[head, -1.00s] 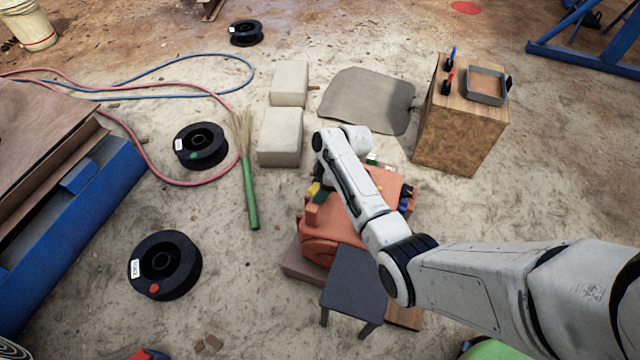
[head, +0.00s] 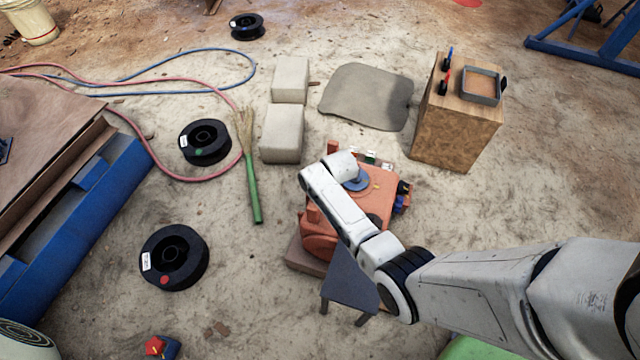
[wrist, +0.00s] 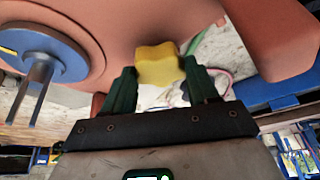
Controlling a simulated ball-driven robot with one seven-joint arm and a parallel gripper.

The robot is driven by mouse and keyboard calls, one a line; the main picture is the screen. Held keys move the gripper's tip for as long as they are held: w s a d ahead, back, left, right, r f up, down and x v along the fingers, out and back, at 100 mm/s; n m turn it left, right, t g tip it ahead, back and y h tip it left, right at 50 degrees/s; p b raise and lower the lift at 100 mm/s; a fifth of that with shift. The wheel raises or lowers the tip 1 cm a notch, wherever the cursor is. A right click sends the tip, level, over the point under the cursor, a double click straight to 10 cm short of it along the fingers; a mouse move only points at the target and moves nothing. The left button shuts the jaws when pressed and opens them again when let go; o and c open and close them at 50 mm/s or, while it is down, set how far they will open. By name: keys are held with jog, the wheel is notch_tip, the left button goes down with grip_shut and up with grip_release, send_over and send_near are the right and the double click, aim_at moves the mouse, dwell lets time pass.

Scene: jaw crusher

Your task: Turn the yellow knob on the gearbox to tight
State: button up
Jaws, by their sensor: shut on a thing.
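The orange gearbox (head: 380,205) sits on a base on the sandy floor, partly covered by my arm in the head view. In the wrist view its orange body (wrist: 110,20) fills the upper part. The yellow lobed knob (wrist: 160,63) stands against it at the top middle. My gripper (wrist: 161,80) has its two green fingers on either side of the knob and is shut on it. In the head view my arm hides the knob and the gripper. No tight mark shows in either view.
A blue flange with a grey forked shaft (wrist: 42,62) is left of the fingers; an orange lug (wrist: 275,35) is to the right. A dark stool (head: 350,285) stands close in front of the gearbox. Pale blocks (head: 282,133) and a broom (head: 253,185) lie behind left.

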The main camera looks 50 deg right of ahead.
jog(key=m+h, duration=0.1)
jog(key=m, duration=0.2)
jog(key=shift+w+a, duration=0.1)
jog(key=shift+a, duration=0.05)
jog(key=shift+m+g+h, duration=0.5)
jog(key=shift+m, duration=1)
jog(key=o, duration=1.1)
jog(key=shift+c, duration=0.2)
jog(key=p+v, duration=0.4)
jog(key=v, duration=0.6)
jog(key=shift+r+p, duration=0.3)
jog(key=shift+r, duration=0.1)
jog(key=shift+a, duration=0.1)
